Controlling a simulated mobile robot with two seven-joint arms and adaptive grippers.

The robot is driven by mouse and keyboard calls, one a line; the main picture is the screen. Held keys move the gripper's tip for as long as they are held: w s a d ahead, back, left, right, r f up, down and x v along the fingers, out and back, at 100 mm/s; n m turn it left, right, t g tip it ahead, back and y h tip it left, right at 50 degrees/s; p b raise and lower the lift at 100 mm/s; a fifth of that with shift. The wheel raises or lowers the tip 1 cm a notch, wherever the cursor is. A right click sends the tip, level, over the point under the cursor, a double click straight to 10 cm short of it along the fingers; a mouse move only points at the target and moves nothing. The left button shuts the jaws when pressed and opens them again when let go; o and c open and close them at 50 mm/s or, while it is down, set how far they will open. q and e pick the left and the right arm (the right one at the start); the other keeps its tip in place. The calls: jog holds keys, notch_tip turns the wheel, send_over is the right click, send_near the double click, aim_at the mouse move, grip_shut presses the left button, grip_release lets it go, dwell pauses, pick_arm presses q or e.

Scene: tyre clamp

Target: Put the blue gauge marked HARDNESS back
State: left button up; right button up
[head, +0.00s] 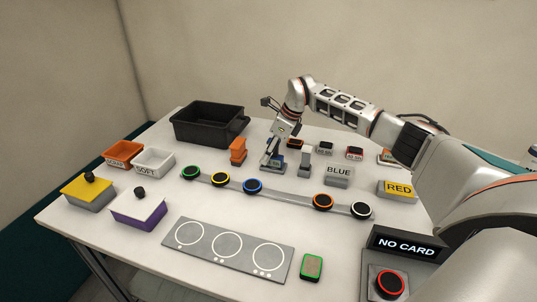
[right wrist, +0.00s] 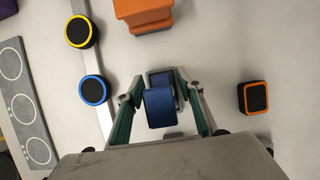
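The blue gauge (right wrist: 160,107) is between the two fingers of my right gripper (right wrist: 160,80) in the right wrist view. Narrow gaps show between the fingers and its sides, so the gripper looks open around it. In the head view my right gripper (head: 271,152) points down at the blue gauge (head: 278,160), which stands upright between an orange gauge (head: 237,150) and a grey one (head: 305,155). The fingers partly hide it. I cannot read HARDNESS on it, nor tell whether its foot touches the table. My left gripper is not in view.
A black bin (head: 208,125) stands at the back left. A grey rail with round coloured pucks (head: 253,186) runs in front of the gauges. A plate with three circles (head: 228,249) lies in front.

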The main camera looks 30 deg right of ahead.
aim_at(282, 158)
jog(key=v, duration=1.1)
jog(key=shift+r, duration=0.3)
jog(key=shift+s+f, duration=0.1)
